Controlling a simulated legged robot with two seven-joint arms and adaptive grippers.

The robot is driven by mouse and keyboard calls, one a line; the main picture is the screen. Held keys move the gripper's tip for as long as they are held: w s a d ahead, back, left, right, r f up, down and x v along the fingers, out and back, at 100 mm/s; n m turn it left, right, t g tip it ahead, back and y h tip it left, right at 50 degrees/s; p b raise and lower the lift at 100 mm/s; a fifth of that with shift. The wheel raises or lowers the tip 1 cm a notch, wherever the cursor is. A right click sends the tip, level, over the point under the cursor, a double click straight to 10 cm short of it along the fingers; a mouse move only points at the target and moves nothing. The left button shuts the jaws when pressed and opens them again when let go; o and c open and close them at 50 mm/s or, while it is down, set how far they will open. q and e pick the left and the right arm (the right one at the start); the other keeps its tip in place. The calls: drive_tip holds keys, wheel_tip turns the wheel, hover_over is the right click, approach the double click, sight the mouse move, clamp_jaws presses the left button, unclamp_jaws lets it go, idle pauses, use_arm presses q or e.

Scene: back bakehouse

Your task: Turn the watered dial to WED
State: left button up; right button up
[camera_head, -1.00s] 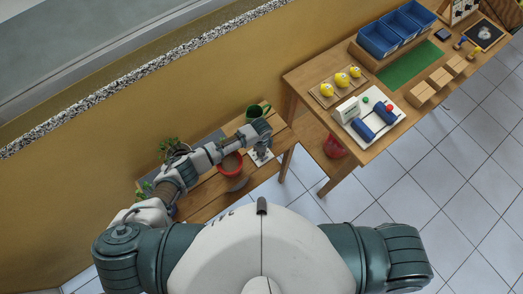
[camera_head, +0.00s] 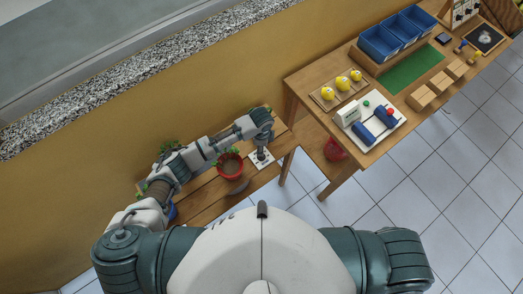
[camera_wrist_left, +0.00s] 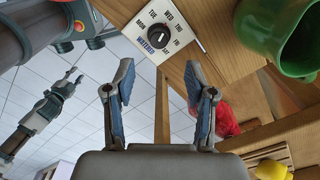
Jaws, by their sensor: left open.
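The watered dial is a dark round knob (camera_wrist_left: 158,36) on a white plate with day labels around it, WED among them. I cannot make out which day it points to. In the head view its plate (camera_head: 262,160) lies on the low wooden bench. My left gripper (camera_wrist_left: 158,78) is open and empty, with the knob showing beyond and between its fingertips, apart from them. In the head view this gripper (camera_head: 263,132) is above the dial and partly hides it. My right gripper (camera_wrist_left: 72,77) shows small at the left of the wrist view; its jaw state is unclear.
A green watering can (camera_wrist_left: 280,35) stands close beside the dial plate. A red pot (camera_head: 229,164) stands on the bench left of the dial. The taller table (camera_head: 372,155) to the right holds trays, yellow objects and blocks. A red object (camera_head: 334,149) is beneath it.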

use_arm(q)
drive_tip(key=shift+r, duration=1.5)
